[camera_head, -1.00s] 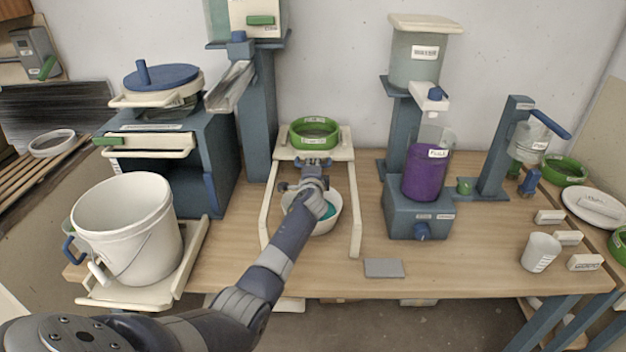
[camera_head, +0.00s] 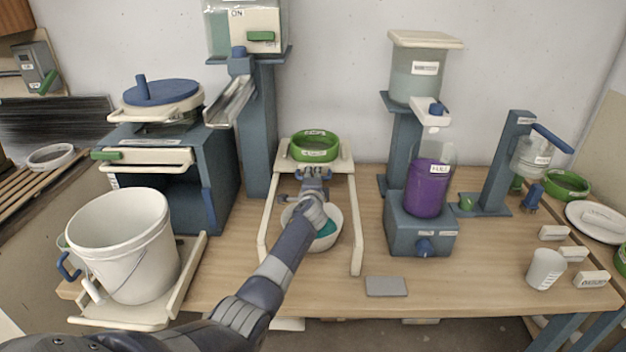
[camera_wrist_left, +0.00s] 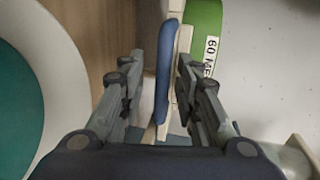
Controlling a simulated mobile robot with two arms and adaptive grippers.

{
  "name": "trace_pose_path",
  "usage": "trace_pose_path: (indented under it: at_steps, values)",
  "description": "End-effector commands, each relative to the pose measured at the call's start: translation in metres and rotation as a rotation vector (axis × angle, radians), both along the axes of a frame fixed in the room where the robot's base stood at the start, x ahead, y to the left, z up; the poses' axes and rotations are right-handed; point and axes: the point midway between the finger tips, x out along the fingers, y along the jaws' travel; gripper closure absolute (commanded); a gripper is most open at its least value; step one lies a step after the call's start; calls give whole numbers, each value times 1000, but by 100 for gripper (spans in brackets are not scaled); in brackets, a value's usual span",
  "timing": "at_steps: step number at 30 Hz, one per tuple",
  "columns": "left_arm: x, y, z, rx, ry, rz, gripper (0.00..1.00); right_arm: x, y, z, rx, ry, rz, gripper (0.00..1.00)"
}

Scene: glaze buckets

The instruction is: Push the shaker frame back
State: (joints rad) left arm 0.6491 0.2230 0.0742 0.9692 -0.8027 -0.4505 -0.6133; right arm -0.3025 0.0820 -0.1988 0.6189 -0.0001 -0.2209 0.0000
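The cream shaker frame (camera_head: 349,215) stands on the table with its two side rails toward me. A green sieve ring (camera_head: 315,146), labelled "60 ME…" in the left wrist view (camera_wrist_left: 204,35), sits at its back. A white bowl with teal liquid (camera_head: 329,229) stands between the rails. My left gripper (camera_head: 313,178) is above the bowl, at the frame's blue front handle. In the left wrist view the handle (camera_wrist_left: 164,80) lies between the two fingers (camera_wrist_left: 160,62), with a gap visible at the left finger. The gripper looks open around it. My right gripper is out of view.
A large white bucket (camera_head: 118,245) stands on a tray at the left. A purple-filled jar (camera_head: 428,188) on a blue stand is right of the frame. A grey plate (camera_head: 386,287) lies near the table's front edge. The wall (camera_head: 345,90) is behind.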

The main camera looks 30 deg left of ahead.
Motion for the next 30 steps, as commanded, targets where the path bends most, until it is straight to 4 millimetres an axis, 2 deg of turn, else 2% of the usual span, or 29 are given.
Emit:
trace_pose_path:
  at_steps: [5,11,30]
  values:
    - [-1,-1,1,0,-1,-1,70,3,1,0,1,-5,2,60]
    - [-10,-7,3,2,-3,0,70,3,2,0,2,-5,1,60]
    - [-76,-47,17,-1,-1,-2,70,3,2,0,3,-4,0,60]
